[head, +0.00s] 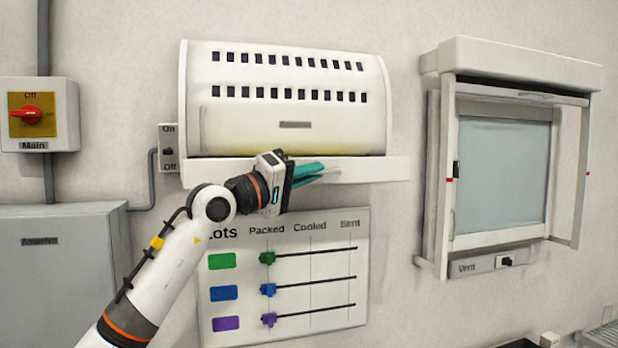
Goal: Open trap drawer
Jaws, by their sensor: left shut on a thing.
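The trap is a white slotted housing (292,110) on the wall. The trap drawer (375,170) is a long white tray front along its lower edge. A dark gap with a yellowish strip shows between the housing and the drawer. My left gripper (312,174) reaches up from the lower left, its teal fingers at the middle of the drawer front. It is shut on the drawer; the fingers hide the exact grip point. My right gripper is not in view.
A lots board (340,305) with coloured sliders hangs just below the drawer. An On/Off switch (168,148) sits left of the trap. A red main switch (32,114) and a grey cabinet (60,275) are farther left. A framed vent window (503,178) protrudes at right.

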